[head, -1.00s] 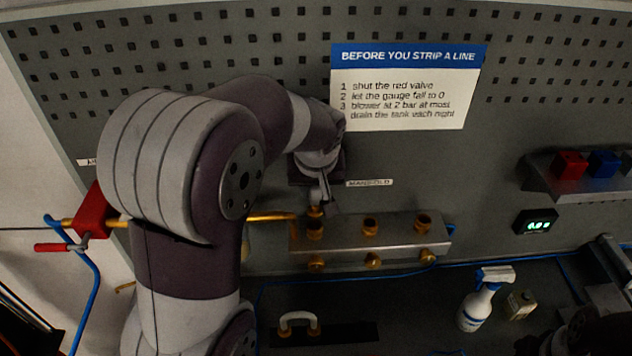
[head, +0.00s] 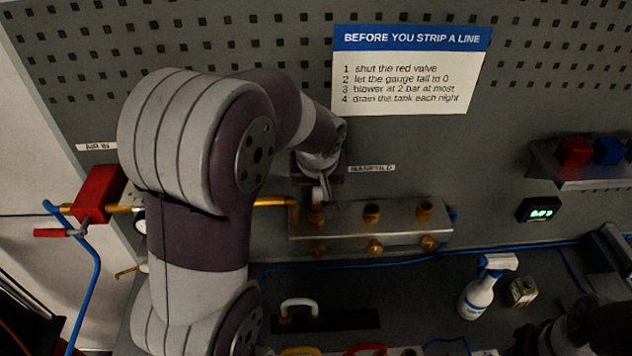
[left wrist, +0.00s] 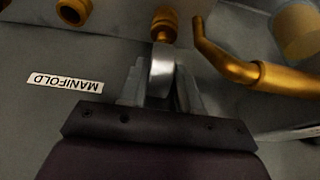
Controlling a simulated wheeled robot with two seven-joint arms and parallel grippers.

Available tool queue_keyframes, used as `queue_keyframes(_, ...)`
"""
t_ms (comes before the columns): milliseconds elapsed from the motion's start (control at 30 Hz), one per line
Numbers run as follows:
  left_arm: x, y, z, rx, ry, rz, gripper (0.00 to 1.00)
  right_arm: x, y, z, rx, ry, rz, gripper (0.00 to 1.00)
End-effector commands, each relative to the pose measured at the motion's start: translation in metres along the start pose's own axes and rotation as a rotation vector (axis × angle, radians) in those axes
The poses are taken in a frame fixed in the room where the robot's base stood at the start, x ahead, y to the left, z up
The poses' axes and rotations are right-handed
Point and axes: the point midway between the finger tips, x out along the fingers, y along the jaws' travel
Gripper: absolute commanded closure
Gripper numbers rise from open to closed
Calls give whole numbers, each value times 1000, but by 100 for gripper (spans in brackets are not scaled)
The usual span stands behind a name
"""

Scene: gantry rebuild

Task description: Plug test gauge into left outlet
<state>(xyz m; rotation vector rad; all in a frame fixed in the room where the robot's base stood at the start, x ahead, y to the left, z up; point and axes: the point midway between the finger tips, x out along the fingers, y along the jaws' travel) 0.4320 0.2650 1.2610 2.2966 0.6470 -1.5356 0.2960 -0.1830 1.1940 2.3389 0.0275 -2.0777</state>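The metal manifold (head: 345,232) is fixed low on the pegboard, with a row of brass outlets on top and another below. Its left outlet (head: 317,216) is directly under my left gripper (head: 319,188). In the left wrist view my left gripper (left wrist: 161,88) is shut on the test gauge (left wrist: 161,68), a silver disc seen edge-on. The gauge is in line with the brass left outlet (left wrist: 163,28) and their ends meet or nearly meet; I cannot tell whether it is seated. The gauge's face is hidden.
A red valve (head: 98,194) and brass pipe (head: 272,202) lie left of the manifold. A brass elbow (left wrist: 222,58) is close beside the gauge.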

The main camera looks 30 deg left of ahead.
Motion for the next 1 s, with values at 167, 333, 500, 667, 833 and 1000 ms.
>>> queue_keyframes(167,0,0,0,0,1,0,40,0,0,0,0,0,0,57)
queue_keyframes(333,0,0,0,0,0,0,40,0,0,0,0,0,0,57)
queue_keyframes(500,-20,0,0,-1,6,2,40,8,0,1,0,0,0,57)
queue_keyframes(667,-63,1,0,1,8,4,40,19,0,2,0,0,0,57)
queue_keyframes(833,-106,1,0,1,3,3,40,23,0,3,0,-1,0,57)
queue_keyframes(1000,-128,0,-1,0,0,0,40,6,0,0,0,1,0,57)
